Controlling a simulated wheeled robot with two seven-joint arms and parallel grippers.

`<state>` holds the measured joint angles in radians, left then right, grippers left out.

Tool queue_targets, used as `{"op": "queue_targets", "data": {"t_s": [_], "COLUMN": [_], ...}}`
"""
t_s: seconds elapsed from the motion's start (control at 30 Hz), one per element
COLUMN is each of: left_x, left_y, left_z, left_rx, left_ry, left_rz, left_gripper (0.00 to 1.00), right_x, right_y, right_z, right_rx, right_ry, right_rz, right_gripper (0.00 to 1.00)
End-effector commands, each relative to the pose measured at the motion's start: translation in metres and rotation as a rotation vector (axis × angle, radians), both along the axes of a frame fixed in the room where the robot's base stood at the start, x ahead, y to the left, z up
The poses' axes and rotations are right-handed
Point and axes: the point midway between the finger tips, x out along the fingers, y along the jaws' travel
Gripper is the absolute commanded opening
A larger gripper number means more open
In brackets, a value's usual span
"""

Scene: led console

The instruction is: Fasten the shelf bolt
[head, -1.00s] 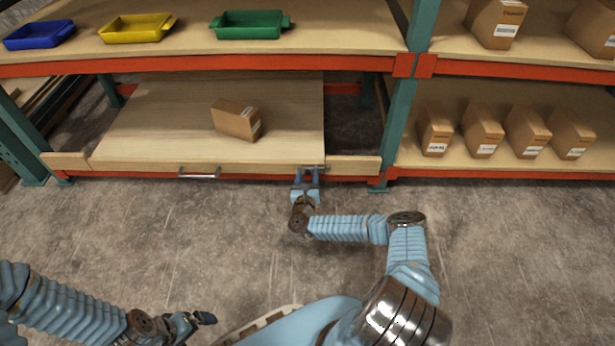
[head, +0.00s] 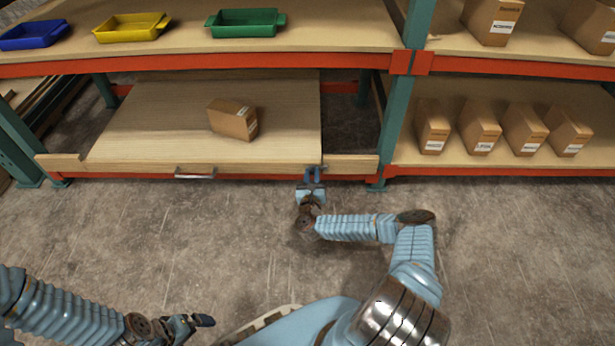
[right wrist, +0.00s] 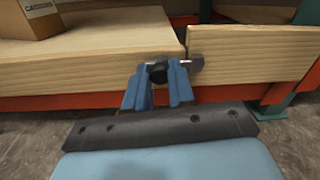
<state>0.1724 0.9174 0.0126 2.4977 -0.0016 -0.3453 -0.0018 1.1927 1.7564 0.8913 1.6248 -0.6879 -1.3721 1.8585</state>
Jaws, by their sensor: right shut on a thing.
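The pull-out shelf board (head: 170,140) lies in the lower bay, with its front edge close to a short fixed front panel (head: 350,161) on the right. The shelf bolt sits at the gap between them; its dark knob (right wrist: 157,73) and a metal part (right wrist: 192,62) show in the right wrist view. My right gripper (head: 314,176) is at the bolt, its blue fingers (right wrist: 158,88) shut around the knob. The metal part reaches the fixed panel's edge; I cannot tell how far the bolt is in. My left gripper (head: 190,322) is low at the left, away from the shelf.
A carton (head: 232,119) stands on the shelf board, and a metal handle (head: 195,173) is on its front. Blue, yellow and green trays (head: 245,23) stand on the upper shelf. Several cartons fill the right bay. The floor in front is clear.

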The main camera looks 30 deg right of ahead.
Motion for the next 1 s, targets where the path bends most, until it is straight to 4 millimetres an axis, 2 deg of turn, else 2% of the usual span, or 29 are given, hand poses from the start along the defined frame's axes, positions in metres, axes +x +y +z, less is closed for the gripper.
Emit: {"op": "queue_targets", "data": {"t_s": [0.13, 0.17, 0.3, 0.67, 0.77, 1.0], "left_x": [0.000, 0.000, 0.000, 0.000, 0.000, -0.001], "left_y": [0.000, 0.000, 0.000, 0.000, 0.000, 0.000], "left_z": [0.000, 0.001, 0.001, 0.002, 0.004, 0.012], "left_rx": [0.000, 0.000, 0.000, 0.000, 0.000, 0.000], "left_ry": [0.000, 0.000, 0.000, 0.000, 0.001, 0.002], "left_rz": [0.000, 0.000, 0.000, 0.000, 0.000, -0.002], "left_gripper": [1.00, 1.00, 1.00, 1.00, 1.00, 1.00], "right_x": [-0.002, -0.002, -0.002, -0.005, -0.016, -0.064], "right_y": [-0.005, -0.006, -0.005, -0.001, 0.007, 0.040], "right_z": [-0.001, -0.001, -0.001, 0.000, 0.001, 0.000], "right_rx": [-0.003, -0.003, -0.003, -0.003, -0.002, 0.000], "right_ry": [0.002, 0.002, 0.002, 0.001, 0.003, 0.004], "right_rz": [-0.014, -0.014, -0.013, -0.009, -0.008, -0.009], "right_gripper": [0.00, 0.28, 0.49, 0.49, 0.49, 0.49]}}
